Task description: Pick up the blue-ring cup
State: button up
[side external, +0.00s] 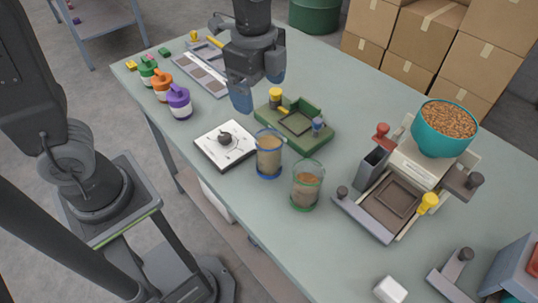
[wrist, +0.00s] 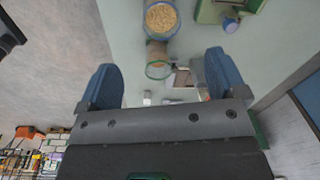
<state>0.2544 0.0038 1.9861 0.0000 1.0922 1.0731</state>
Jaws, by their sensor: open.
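The blue-ring cup (side external: 269,157) is a clear cup holding tan grain, with a blue ring at its base. It stands upright near the table's front edge. A similar green-ring cup (side external: 307,188) stands close to its right. My gripper (side external: 257,88) is open and empty, above the table and beyond the blue-ring cup, clear of it. In the wrist view my gripper's two blue fingers (wrist: 162,75) are spread apart. A grain-filled cup, seemingly the blue-ring one (wrist: 162,18), shows at the top, with the green-ring cup (wrist: 157,68) below it.
A white plate with a dark knob (side external: 226,146) lies left of the cup. A green fixture (side external: 318,137) stands just behind it. A machine with a teal grain bowl (side external: 442,130) stands to the right. Green, orange and purple bottles (side external: 179,102) stand at the left.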

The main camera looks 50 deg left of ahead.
jog(key=w+d+f+m, duration=0.1)
jog(key=d+f+m, duration=0.1)
send_near(269, 146)
jog(key=shift+g, duration=0.3)
jog(key=f, duration=0.2)
jog(key=d+f, duration=0.1)
jog(key=f, duration=0.1)
jog(key=s+d+f, duration=0.1)
jog(key=f, duration=0.2)
jog(key=shift+s+d, duration=0.1)
jog(key=c, duration=1)
